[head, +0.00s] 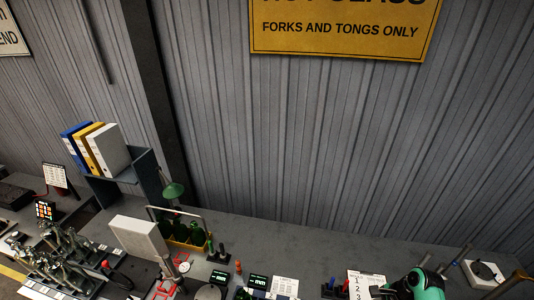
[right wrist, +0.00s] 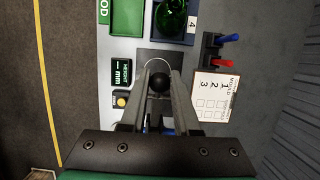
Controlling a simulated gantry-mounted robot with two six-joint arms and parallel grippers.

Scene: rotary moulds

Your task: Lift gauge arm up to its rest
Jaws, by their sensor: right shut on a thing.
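In the right wrist view a black ball knob (right wrist: 158,81), which looks like the end of the gauge arm, sits between the two grey fingers of my right gripper (right wrist: 159,76). The fingers are closed on it. The rest of the gauge arm and its rest cannot be made out behind the fingers. A height display (right wrist: 121,71) showing dashes is left of the fingers. In the head view my right arm's green and black wrist (head: 420,284) is at the bottom right, and its fingers are hard to see. My left gripper is not in view.
A green glass piece (right wrist: 171,14) stands in a holder marked 4 above the fingers. In the head view, green bottles in a yellow carrier (head: 186,233) and a lever bank (head: 62,262) are left.

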